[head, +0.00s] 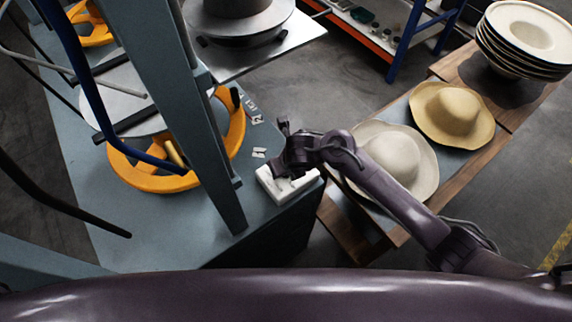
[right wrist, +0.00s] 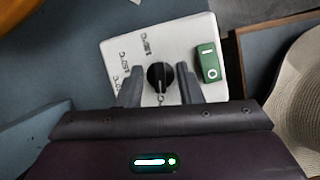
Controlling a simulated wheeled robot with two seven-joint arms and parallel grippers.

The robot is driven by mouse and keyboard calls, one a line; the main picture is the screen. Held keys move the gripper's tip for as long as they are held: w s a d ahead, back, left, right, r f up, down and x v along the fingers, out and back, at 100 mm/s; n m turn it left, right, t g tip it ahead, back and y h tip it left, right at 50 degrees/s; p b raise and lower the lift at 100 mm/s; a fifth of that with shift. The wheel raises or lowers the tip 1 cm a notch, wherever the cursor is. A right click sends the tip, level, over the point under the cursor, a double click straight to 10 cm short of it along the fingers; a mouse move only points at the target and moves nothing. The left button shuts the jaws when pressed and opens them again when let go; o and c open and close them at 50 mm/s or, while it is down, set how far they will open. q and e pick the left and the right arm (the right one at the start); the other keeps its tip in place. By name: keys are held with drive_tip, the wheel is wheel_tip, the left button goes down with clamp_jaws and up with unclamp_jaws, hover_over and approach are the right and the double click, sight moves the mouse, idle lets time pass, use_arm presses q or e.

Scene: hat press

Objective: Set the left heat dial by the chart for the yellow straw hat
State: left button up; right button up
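A black dial (right wrist: 160,80) sits on a white control box (right wrist: 113,50) with small printed marks on its left side. In the right wrist view my right gripper (right wrist: 160,72) is open, one finger on each side of the dial. I cannot tell whether they touch it. The yellow straw hat (head: 452,108) lies on the bench at right. My left gripper is not in view.
A green switch (right wrist: 208,62) is right of the dial. Small white tags (head: 259,153) lie on the blue-grey table. An orange ring (head: 150,182) and press frame stand to the left. A pale hat (head: 402,160) and a hat stack (head: 525,35) share the bench.

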clamp_jaws()
drive_tip(key=shift+m, duration=0.4)
drive_tip(key=m+h+p, duration=0.1)
drive_tip(key=m, duration=0.2)
drive_tip(key=shift+a+r+h, duration=0.1)
drive_tip(key=shift+h, duration=0.2)
drive_tip(key=m+h+p, duration=0.1)
drive_tip(key=m, duration=0.2)
drive_tip(key=shift+m, duration=0.4)
drive_tip(key=m+h+p, duration=0.1)
drive_tip(key=m, duration=0.1)
drive_tip(key=m+p, duration=0.1)
drive_tip(key=m, duration=0.1)
drive_tip(key=shift+a+g+h, duration=0.1)
drive_tip(key=shift+g+h, duration=0.2)
drive_tip(key=shift+h, duration=0.1)
drive_tip(key=shift+m+g+h+p, duration=0.5)
drive_tip(key=shift+m+h, duration=0.1)
drive_tip(key=shift+m, duration=1.5)
